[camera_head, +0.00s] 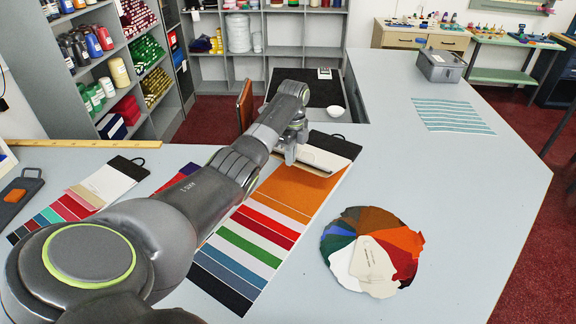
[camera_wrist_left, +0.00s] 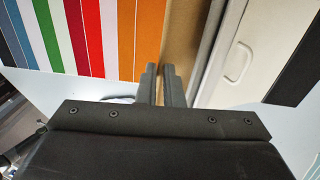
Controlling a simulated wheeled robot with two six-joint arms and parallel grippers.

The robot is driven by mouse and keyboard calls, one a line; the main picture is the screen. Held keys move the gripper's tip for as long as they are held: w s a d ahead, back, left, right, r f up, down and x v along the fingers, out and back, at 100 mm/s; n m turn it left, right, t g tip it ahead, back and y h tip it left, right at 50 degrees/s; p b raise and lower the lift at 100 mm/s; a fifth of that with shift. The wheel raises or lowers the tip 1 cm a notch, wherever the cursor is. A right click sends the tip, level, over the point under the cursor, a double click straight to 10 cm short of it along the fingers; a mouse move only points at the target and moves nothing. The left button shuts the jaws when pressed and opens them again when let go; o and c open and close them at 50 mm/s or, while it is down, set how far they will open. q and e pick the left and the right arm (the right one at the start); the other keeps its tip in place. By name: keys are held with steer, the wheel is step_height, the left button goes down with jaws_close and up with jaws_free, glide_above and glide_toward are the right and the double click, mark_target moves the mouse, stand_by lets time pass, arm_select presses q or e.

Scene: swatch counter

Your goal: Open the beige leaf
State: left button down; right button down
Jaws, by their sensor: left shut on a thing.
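A swatch card lies on the counter with red, green, blue, black and orange strips (camera_head: 285,187) running down it. Near its far end, a beige leaf (camera_head: 332,147) stands tilted above the orange strip. In the left wrist view the beige leaf (camera_wrist_left: 182,45) is a tan band between the orange strip (camera_wrist_left: 146,40) and a pale panel (camera_wrist_left: 225,60). My left gripper (camera_head: 291,153) is at the leaf's left side; in the wrist view its fingers (camera_wrist_left: 165,85) are close together on the leaf. The arm hides part of the card. My right gripper is not in view.
A round fan of coloured swatches (camera_head: 352,232) lies right of the card. Another swatch card (camera_head: 75,205) lies at left, partly behind my arm. A white bowl (camera_head: 335,111), a striped sheet (camera_head: 452,115) and a grey box (camera_head: 440,66) are farther back. The right counter is mostly clear.

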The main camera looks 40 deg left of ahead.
arm_select(q)
steer(key=shift+g, duration=0.4)
steer(key=shift+w+r+b, duration=0.8)
steer(key=shift+r+b, duration=0.2)
steer(key=shift+r, duration=0.05)
steer(key=shift+w+r+b, duration=0.75)
steer(key=shift+r+b, duration=0.2)
steer(key=shift+r, duration=0.05)
steer(key=c, duration=1.9)
jaws_free()
steer(key=o, duration=0.3)
steer(key=shift+w+f, duration=0.1)
steer(key=shift+w, duration=0.1)
steer(key=shift+o, duration=0.2)
